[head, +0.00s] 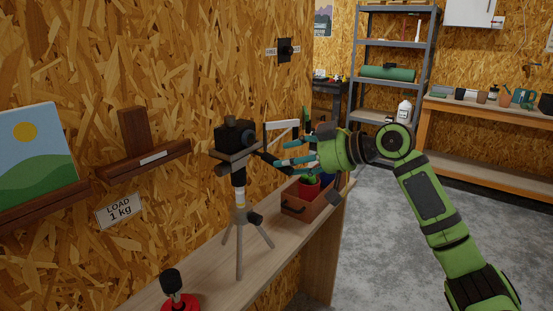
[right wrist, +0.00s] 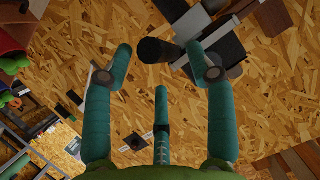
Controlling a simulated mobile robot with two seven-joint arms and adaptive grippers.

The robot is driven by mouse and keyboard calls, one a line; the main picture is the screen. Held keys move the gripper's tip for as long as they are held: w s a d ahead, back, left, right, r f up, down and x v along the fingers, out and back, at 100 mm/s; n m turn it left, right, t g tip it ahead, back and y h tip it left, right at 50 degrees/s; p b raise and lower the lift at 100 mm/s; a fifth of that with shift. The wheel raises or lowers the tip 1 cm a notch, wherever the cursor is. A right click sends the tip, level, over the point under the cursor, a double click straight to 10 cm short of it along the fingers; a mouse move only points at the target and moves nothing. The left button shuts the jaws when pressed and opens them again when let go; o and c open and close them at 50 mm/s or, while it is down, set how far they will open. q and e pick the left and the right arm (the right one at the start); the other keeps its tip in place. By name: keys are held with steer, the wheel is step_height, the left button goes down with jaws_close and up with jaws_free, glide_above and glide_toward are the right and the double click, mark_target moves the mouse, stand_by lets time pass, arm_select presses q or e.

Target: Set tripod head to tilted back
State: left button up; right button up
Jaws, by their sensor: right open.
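The tripod (head: 239,215) stands upright on the narrow wooden bench. Its head (head: 237,152) carries a dark camera-like block (head: 234,134), and the top plate looks near level. A dark handle sticks out from the head toward my right gripper (head: 282,153). The right gripper is open, its teal fingers pointing left at the head. In the right wrist view, the black handle end (right wrist: 155,50) shows between the spread fingertips, with no clear contact. The grey and dark head parts (right wrist: 215,45) lie beyond the right finger. My left gripper is not in view.
A wooden crate (head: 296,207) with potted things stands on the bench under the right gripper. A red-based knob (head: 178,290) is at the near end. A wall picture ledge (head: 145,160) is left. A black wall switch (head: 288,50) is above. Floor at right is clear.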

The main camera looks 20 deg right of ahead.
mark_target(269, 154)
steer(key=x, duration=0.4)
steer(key=shift+p, duration=0.35)
steer(key=shift+w+a+f, duration=0.1)
steer(key=shift+w+a, duration=0.05)
jaws_close()
step_height(269, 154, up, 3)
steer(key=g+h+p, duration=0.1)
steer(key=p, duration=0.5)
steer(key=g+h+p, duration=0.1)
steer(key=p, duration=0.5)
steer(key=shift+a+r+g, duration=0.1)
steer(key=shift+r+g, duration=0.1)
steer(key=shift+g, duration=0.2)
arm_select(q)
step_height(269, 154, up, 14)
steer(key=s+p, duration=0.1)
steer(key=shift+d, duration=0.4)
arm_select(e)
steer(key=shift+w+f, duration=0.1)
steer(key=shift+f, duration=0.05)
jaws_free()
steer(key=shift+f+h, duration=0.1)
steer(key=shift+h, duration=0.2)
